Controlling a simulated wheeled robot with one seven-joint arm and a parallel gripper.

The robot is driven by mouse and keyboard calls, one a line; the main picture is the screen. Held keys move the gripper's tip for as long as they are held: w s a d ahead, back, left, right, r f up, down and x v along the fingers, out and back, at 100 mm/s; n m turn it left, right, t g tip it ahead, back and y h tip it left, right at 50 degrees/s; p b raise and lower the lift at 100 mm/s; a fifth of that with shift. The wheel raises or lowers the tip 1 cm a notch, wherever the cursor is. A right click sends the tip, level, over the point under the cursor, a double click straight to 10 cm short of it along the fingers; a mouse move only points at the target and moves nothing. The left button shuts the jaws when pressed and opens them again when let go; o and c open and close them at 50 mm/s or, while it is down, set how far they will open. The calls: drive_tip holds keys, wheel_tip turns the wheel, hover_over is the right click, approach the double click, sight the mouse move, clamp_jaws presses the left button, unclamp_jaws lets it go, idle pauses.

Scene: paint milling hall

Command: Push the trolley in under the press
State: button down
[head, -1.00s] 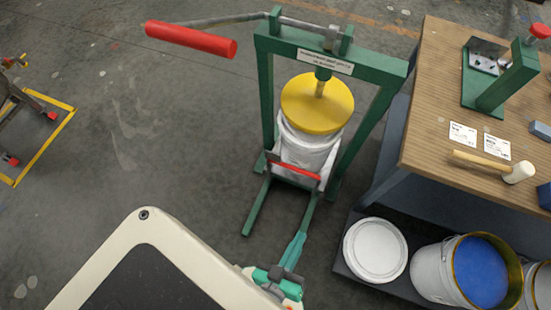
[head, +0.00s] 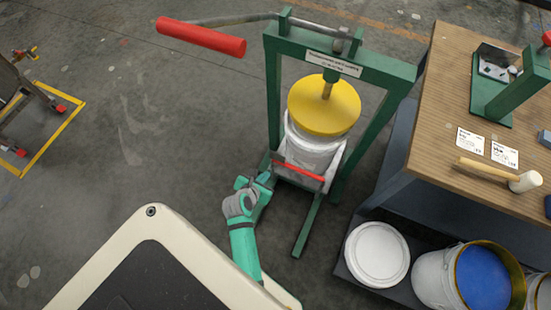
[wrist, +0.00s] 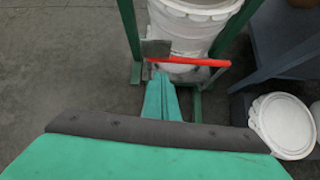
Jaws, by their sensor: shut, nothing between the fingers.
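The press (head: 395,75) is a green upright frame with a yellow round plate (head: 324,105) on a rod and a long red-gripped lever (head: 200,37). A white bucket (head: 313,147) stands below the plate, between the uprights. A red bar (head: 299,170) with a grey plate at its left end crosses low in front of the bucket. It seems to belong to the trolley, whose base is mostly hidden. My gripper (head: 264,180) is shut and empty by the bar's left end. In the wrist view its teal fingers (wrist: 160,80) reach the grey plate (wrist: 155,48); contact is unclear.
A wooden bench (head: 440,120) with a mallet (head: 500,173) stands right of the press. Below it, a low shelf holds a lidded white tub (head: 377,254) and a bucket of blue paint (head: 480,275). A yellow-framed cart or marking (head: 55,140) lies far left. Floor between is clear.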

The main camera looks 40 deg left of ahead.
drive_tip(key=shift+n, duration=0.5)
drive_tip(key=w+a+f, duration=0.1)
drive_tip(key=w+f, duration=0.1)
drive_tip(key=w, duration=0.1)
drive_tip(key=w+a+f, duration=0.1)
drive_tip(key=w+f, duration=0.1)
drive_tip(key=w, duration=0.2)
drive_tip(key=w+a+f, duration=0.1)
drive_tip(key=w+f, duration=0.2)
drive_tip(key=w, duration=0.1)
drive_tip(key=shift+a, duration=0.25)
